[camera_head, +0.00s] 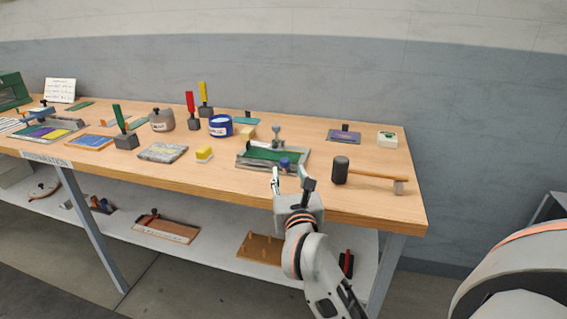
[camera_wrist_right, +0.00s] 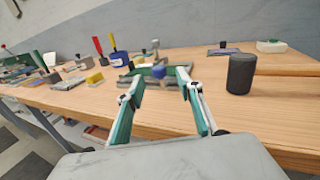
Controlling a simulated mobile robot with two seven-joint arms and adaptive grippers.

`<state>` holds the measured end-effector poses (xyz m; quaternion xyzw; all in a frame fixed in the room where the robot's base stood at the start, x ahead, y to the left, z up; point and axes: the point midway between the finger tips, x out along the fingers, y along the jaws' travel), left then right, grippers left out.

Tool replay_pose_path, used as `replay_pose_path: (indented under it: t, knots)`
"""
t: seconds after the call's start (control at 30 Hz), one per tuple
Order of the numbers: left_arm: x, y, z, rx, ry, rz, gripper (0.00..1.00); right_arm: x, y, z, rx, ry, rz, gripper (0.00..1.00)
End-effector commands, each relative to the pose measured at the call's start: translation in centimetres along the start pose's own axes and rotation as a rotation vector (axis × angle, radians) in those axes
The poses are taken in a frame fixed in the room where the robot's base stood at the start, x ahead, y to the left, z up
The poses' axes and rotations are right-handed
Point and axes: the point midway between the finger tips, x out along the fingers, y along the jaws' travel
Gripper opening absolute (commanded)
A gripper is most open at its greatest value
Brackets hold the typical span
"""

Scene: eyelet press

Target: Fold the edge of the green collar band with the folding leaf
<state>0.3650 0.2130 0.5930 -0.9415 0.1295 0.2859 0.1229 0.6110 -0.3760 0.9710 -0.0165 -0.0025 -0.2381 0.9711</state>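The folding fixture (camera_head: 243,162) is a grey metal frame at the front right of the bench. The green collar band (camera_head: 272,153) appears as a dark green strip lying in it. A blue knob (camera_head: 285,162) at the front edge seems to belong to the folding leaf; the leaf itself is hard to make out. My right gripper (camera_head: 290,175) is in front of the fixture, fingers pointing at it. In the right wrist view the gripper (camera_wrist_right: 159,74) is open, with the blue knob (camera_wrist_right: 159,71) seen beyond and between the fingertips. Contact cannot be told. My left gripper is not in view.
A mallet (camera_head: 341,170) lies right of my right gripper. A yellow-topped block (camera_head: 204,154) and a grey slab (camera_head: 163,152) lie left of the fixture. Behind stand a blue jar (camera_head: 221,126) and a purple pad (camera_head: 344,136). A lower shelf (camera_head: 213,256) holds more tools.

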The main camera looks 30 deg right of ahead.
Motion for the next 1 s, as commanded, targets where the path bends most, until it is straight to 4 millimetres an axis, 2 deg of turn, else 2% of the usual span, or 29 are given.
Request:
replay_pose_path:
  t: [0.17, 0.4, 0.6, 0.97, 1.0]
  knots:
    - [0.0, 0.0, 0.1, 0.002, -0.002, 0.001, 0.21, 1.2, 0.3, 0.0, 0.036, 0.014, 0.010, 0.36]
    - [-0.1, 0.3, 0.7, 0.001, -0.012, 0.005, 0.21, 4.9, 0.3, 0.0, 0.032, 0.012, 0.008, 0.36]
    - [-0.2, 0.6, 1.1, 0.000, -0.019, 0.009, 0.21, 7.2, 0.3, -0.1, 0.030, 0.012, 0.009, 0.36]
    - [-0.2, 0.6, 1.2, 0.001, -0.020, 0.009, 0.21, 7.9, 0.3, -0.2, 0.031, 0.013, 0.009, 0.36]
    - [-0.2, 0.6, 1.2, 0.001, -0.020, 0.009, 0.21, 7.9, 0.3, -0.2, 0.031, 0.013, 0.009, 0.34]
